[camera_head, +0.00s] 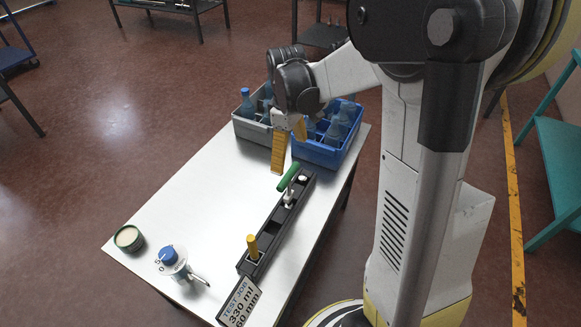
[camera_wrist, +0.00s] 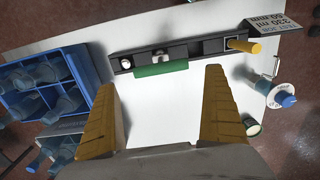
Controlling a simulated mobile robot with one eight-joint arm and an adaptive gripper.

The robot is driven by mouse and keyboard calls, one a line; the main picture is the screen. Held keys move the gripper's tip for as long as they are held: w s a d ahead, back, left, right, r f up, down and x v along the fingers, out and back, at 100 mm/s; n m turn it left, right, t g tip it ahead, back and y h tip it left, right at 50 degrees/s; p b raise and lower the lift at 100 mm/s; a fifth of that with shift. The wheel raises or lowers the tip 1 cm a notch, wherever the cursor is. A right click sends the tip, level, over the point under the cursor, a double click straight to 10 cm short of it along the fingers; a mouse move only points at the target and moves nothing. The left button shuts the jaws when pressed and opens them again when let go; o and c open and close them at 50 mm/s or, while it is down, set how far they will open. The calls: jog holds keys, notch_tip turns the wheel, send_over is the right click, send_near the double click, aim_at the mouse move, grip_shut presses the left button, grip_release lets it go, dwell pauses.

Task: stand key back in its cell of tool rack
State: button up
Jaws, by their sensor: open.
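The black tool rack (camera_head: 272,232) lies along the right side of the white table; it also shows in the wrist view (camera_wrist: 205,46). A key with a green bar handle (camera_head: 289,177) and a pale metal shank is at the rack's middle part, handle uppermost. In the wrist view the green handle (camera_wrist: 161,69) overlaps the rack's near edge; I cannot tell how far the shank sits in a cell. My gripper (camera_head: 288,156) is open and empty, above and slightly behind the key. In the wrist view its yellow fingers stand apart, with the handle beyond and between their tips.
A yellow-handled tool (camera_head: 252,246) stands at the rack's near end, by a label sign (camera_head: 240,302). A white-topped piece (camera_head: 303,178) is at its far end. Blue (camera_head: 318,153) and grey (camera_head: 250,130) bottle crates stand behind.

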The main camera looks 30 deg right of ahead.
jog(key=shift+r, duration=1.45)
jog(key=s+a+r+m+t, duration=0.3)
jog(key=s+a, duration=0.2)
jog(key=s, duration=0.2)
jog(key=s+a+r+m+t, duration=0.3)
jog(key=s+a+t, duration=0.1)
jog(key=s, duration=0.3)
jog(key=shift+s+a+r+m, duration=0.3)
jog(key=shift+a+m, duration=0.1)
jog(key=shift+a, duration=0.4)
